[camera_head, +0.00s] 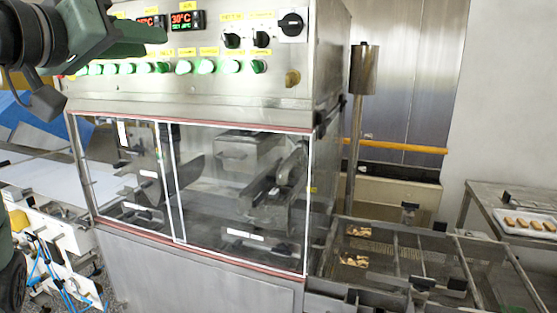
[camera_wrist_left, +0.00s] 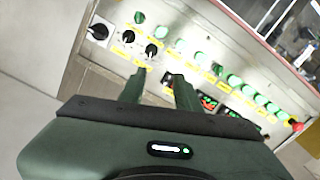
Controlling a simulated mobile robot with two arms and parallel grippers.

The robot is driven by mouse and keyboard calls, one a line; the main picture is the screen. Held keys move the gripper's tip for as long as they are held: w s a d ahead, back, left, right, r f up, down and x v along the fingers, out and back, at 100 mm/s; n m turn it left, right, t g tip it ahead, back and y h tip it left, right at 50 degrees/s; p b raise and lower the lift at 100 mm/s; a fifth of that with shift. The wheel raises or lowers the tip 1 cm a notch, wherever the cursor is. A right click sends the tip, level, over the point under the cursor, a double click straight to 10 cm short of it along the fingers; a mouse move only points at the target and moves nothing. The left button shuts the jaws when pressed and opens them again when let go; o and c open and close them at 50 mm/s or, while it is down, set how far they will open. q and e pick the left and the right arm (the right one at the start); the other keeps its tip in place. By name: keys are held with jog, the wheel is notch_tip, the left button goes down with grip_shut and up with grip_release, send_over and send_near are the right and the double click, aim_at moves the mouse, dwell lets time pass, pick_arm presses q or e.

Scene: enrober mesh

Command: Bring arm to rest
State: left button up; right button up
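My left arm comes in at the top left of the head view, dark green and black. Its gripper (camera_head: 140,36) is in front of the control panel (camera_head: 290,75) of a steel machine, covering part of the panel's left side. In the left wrist view the two dark green fingers of the left gripper (camera_wrist_left: 158,82) stand apart with an empty gap between them. The panel's knobs and green buttons show beyond the fingertips. Whether the fingers touch the panel cannot be told. My right gripper is not in view.
Below the panel is a clear-windowed enclosure (camera_head: 240,190) with machinery inside. A mesh conveyor (camera_head: 400,262) with two golden pieces runs out at the right. A tray (camera_head: 518,232) of brown bars lies on a steel table at far right. A white belt (camera_head: 45,180) is at left.

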pick_arm(q)
jog(key=w+a+f+n+g+y, duration=0.1)
jog(key=w+a+f+g, duration=0.1)
jog(key=w+f, duration=1.05)
jog(key=w+a+f+n+g+y, duration=0.15)
jog(key=w+f, duration=0.65)
jog(key=f, duration=0.9)
notch_tip(320, 180, down, 38)
jog(key=s+a+r+g+y, duration=0.1)
jog(key=s+a+g+y, duration=0.1)
jog(key=g, duration=0.2)
jog(key=s+f+m+g+y, duration=0.1)
jog(key=s+f+g, duration=0.1)
jog(key=s+f, duration=1.15)
jog(key=s+f+m+g+y, duration=0.1)
jog(key=s+f+g, duration=0.1)
jog(key=s+f, duration=1.15)
jog(key=s+f+m+g, duration=0.1)
jog(key=s+f, duration=0.5)
jog(key=s, duration=0.6)
jog(key=s+d+f+m+g, duration=0.1)
jog(key=s+f+g, duration=0.1)
jog(key=s+f, duration=0.5)
jog(key=s+d+f+m+g, duration=0.1)
jog(key=s+f, duration=0.5)
jog(key=s, duration=1.2)
jog(key=shift+s+d+f, duration=0.15)
jog(key=shift+d+f, duration=0.05)
jog(key=shift+f, duration=0.1)
